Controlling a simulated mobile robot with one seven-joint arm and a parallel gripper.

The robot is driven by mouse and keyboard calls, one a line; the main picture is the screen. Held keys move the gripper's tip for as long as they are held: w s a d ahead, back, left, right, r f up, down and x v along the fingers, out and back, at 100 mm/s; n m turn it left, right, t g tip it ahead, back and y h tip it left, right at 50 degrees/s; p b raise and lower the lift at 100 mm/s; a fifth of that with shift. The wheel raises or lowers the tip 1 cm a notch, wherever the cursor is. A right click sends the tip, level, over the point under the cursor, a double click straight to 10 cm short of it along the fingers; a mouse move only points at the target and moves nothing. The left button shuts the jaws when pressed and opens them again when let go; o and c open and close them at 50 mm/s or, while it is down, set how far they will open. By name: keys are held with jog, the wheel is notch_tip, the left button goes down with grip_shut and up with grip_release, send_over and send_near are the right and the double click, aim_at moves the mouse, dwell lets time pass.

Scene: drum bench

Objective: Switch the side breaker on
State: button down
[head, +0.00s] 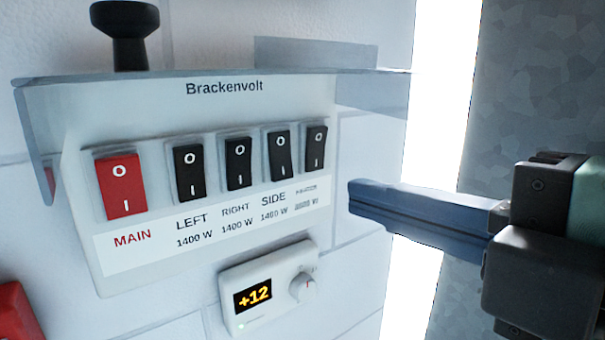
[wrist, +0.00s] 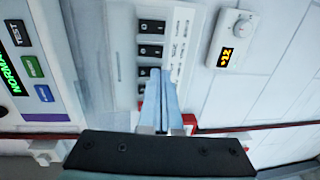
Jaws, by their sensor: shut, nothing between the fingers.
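The side breaker (head: 280,152) is a black rocker above the label SIDE on the white Brackenvolt panel (head: 80,240). It is the fourth switch from the left, with O at the top and I at the bottom. I cannot tell surely which half is pressed in. My gripper (head: 352,195) is shut and empty. Its blue fingers point left, with their tips right of the panel and lower than the switch row in the head view. In the wrist view the fingers (wrist: 162,72) overlap the row of black switches and hide part of it. Contact cannot be told.
A red MAIN switch (head: 121,187) and black LEFT (head: 189,172) and RIGHT (head: 238,162) switches share the row, with another at its right end (head: 315,147). A clear hood (head: 372,92) projects above. A thermostat (head: 268,288) sits below. A coloured-button panel (wrist: 35,65) shows left in the wrist view.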

aim_at(283, 177)
jog(key=p+x, duration=0.1)
jog(key=x, duration=0.8)
jog(key=shift+w, duration=0.15)
jog(key=shift+f, duration=0.1)
jog(key=shift+w+a+f+b, duration=0.15)
jog(key=shift+f+b, duration=0.25)
jog(key=shift+b, duration=0.7)
jog(key=shift+r+p, duration=0.4)
jog(key=shift+f, duration=0.1)
